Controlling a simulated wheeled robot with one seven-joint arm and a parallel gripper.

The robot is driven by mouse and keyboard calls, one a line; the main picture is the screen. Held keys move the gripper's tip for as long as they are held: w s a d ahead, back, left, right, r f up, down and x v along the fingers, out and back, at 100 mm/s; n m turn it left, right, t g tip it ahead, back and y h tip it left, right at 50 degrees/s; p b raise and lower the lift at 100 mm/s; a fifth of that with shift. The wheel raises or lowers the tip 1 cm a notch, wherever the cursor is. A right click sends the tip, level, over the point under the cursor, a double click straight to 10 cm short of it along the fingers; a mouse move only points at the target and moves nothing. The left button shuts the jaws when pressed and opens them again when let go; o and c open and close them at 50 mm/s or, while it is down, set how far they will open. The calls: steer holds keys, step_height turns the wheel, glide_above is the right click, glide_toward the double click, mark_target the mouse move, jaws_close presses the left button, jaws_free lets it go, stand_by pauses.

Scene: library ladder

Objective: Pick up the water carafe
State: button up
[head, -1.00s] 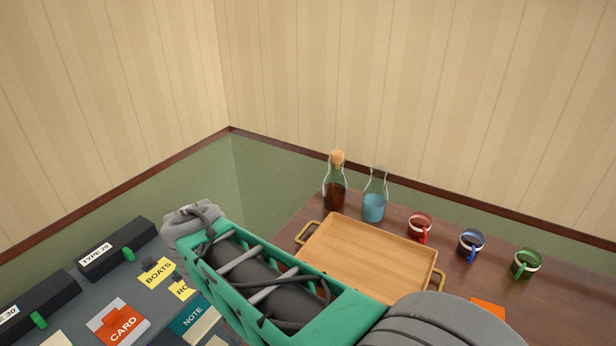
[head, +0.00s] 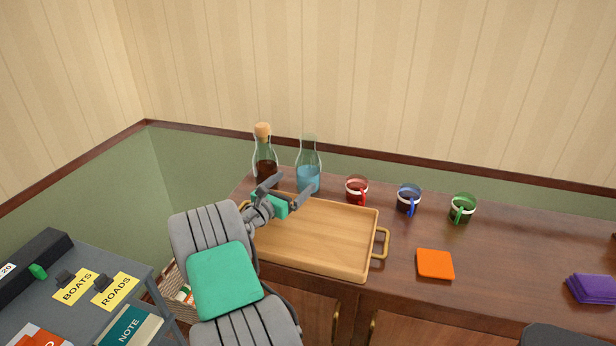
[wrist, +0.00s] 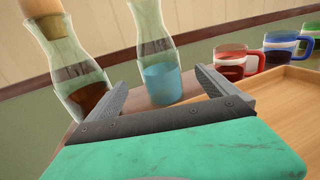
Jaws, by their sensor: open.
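The water carafe (head: 308,172) is clear glass with blue water in its lower part and no stopper. It stands upright at the back of the wooden cabinet top, behind the tray. In the wrist view the carafe (wrist: 158,65) stands beyond my gripper, between the lines of the two fingers. My gripper (head: 292,184) is open and empty, in front of the carafe and over the tray's back left part. In the wrist view its fingers (wrist: 162,88) spread apart, with the carafe's base close ahead. I cannot tell whether they touch it.
A corked carafe of dark liquid (head: 264,160) stands close left of the water. Red (head: 356,189), blue (head: 408,198) and green (head: 462,208) mugs stand to the right. The wooden tray (head: 330,240) is empty. An orange coaster (head: 435,264) and purple stack (head: 592,289) lie right. The wall is behind.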

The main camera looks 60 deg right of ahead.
mark_target(301, 175)
steer(key=d, duration=0.7)
steer(key=shift+s+d, duration=0.3)
steer(key=shift+s, duration=0.1)
steer(key=shift+c, duration=0.3)
jaws_close()
steer(key=shift+r, duration=0.2)
